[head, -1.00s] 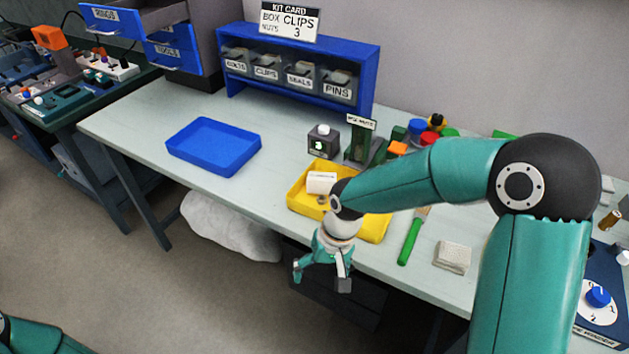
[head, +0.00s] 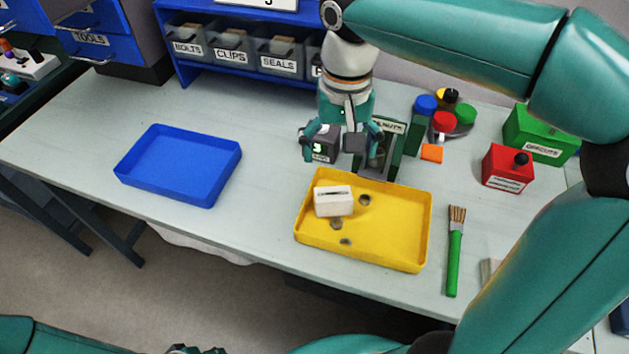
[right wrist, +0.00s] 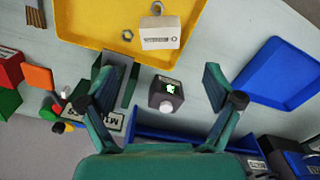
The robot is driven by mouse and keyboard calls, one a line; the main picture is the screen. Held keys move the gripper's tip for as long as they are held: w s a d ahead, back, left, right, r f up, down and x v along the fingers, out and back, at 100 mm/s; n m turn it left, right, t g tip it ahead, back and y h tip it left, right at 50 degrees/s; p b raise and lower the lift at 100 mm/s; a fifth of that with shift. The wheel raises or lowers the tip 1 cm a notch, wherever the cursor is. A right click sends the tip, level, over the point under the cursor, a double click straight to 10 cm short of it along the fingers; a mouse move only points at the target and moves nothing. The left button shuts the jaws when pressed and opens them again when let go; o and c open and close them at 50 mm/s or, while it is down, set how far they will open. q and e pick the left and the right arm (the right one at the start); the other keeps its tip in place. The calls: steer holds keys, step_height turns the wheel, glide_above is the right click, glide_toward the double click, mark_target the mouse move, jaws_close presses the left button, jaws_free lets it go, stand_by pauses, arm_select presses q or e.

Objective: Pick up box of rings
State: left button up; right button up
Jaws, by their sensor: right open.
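A small white box (head: 333,201) with a dark label line sits in the left part of the yellow tray (head: 413,263). It looks like the box of rings, but I cannot read the label. In the right wrist view, the white box (right wrist: 160,33) lies at the top, beyond the fingers. My right gripper (head: 342,145) is open and empty, pointing down behind the tray, apart from the box. In the right wrist view, its open fingers (right wrist: 157,95) show on either side of a dark device with a green display (right wrist: 166,92).
Several metal nuts (head: 364,200) lie in the yellow tray. An empty blue tray (head: 178,197) is to the left. A green-handled brush (head: 454,262), red box (head: 507,168) and green box (head: 540,134) are to the right. A dark green stand (head: 414,135) is close beside the gripper.

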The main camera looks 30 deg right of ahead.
mark_target(334, 202)
steer(key=f, duration=0.5)
steer(key=f+b, duration=0.1)
steer(key=f, duration=0.4)
steer(key=shift+w+a+f, duration=0.1)
steer(key=shift+w+f, duration=0.1)
steer(key=shift+f, duration=0.15)
steer(key=shift+s+f, duration=0.2)
steer(key=shift+f, duration=1.25)
steer(key=shift+s+f, duration=0.15)
steer(key=shift+f, duration=1.3)
steer(key=shift+c, duration=0.2)
steer(key=c, duration=0.9)
steer(key=shift+r, duration=0.1)
step_height(334, 202, up, 20)
steer(key=p, duration=0.2)
